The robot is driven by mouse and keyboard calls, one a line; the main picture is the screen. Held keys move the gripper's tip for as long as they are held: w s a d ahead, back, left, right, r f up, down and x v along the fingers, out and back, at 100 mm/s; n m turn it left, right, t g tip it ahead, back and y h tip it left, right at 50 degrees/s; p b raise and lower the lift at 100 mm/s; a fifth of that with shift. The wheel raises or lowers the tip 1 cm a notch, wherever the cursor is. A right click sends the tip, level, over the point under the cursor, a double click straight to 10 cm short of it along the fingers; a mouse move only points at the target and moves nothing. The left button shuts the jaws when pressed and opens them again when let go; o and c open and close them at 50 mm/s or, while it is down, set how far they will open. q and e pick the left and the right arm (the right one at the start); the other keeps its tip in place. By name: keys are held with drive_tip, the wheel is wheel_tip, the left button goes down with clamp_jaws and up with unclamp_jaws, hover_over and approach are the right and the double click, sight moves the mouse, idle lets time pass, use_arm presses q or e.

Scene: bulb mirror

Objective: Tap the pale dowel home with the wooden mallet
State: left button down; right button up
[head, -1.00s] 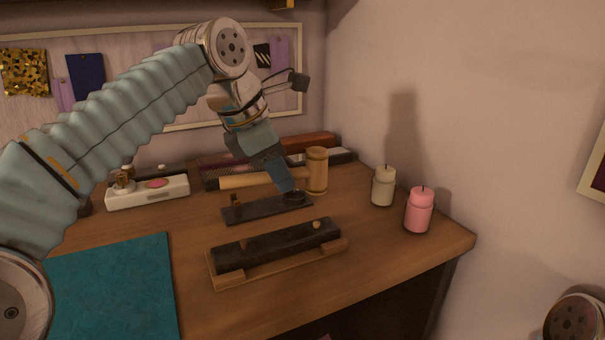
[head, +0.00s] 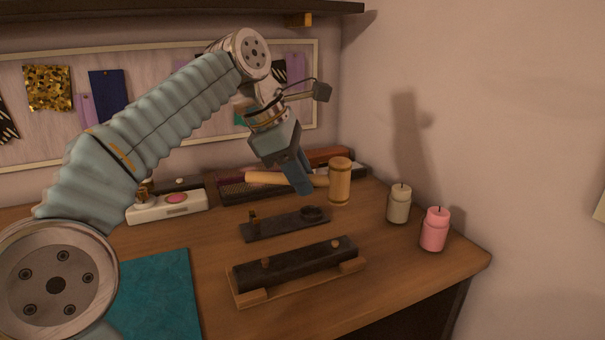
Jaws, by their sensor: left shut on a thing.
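The wooden mallet (head: 340,183) has a pale cylindrical head at the right and a handle (head: 264,178) pointing left. My left gripper (head: 303,187) is shut on the handle near the head, above a dark stand (head: 285,225) with an upright post and a ring. The mallet appears to be just off the stand. In front of it a dark block (head: 300,264) lies in a wooden cradle (head: 305,282). The pale dowel (head: 335,243) stands up a little from the block's right part. A darker, reddish peg (head: 265,261) stands at its left part. My right gripper is out of view.
A cream candle (head: 399,204) and a pink candle (head: 434,230) stand to the right near the wall. A white box (head: 166,206) stands behind left, and a teal mat (head: 155,295) lies front left. Bare desk surrounds the cradle.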

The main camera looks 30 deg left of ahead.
use_arm(q)
wheel_tip(320, 180, down, 2)
drive_tip(key=shift+f+b, duration=0.25)
drive_tip(key=shift+b, duration=0.45)
drive_tip(key=shift+f, duration=0.15)
wheel_tip(320, 180, down, 7)
drive_tip(key=b, duration=0.5)
drive_tip(key=shift+r+p, duration=0.65)
drive_tip(key=shift+r, duration=0.05)
wheel_tip(320, 180, up, 5)
drive_tip(key=p, duration=0.5)
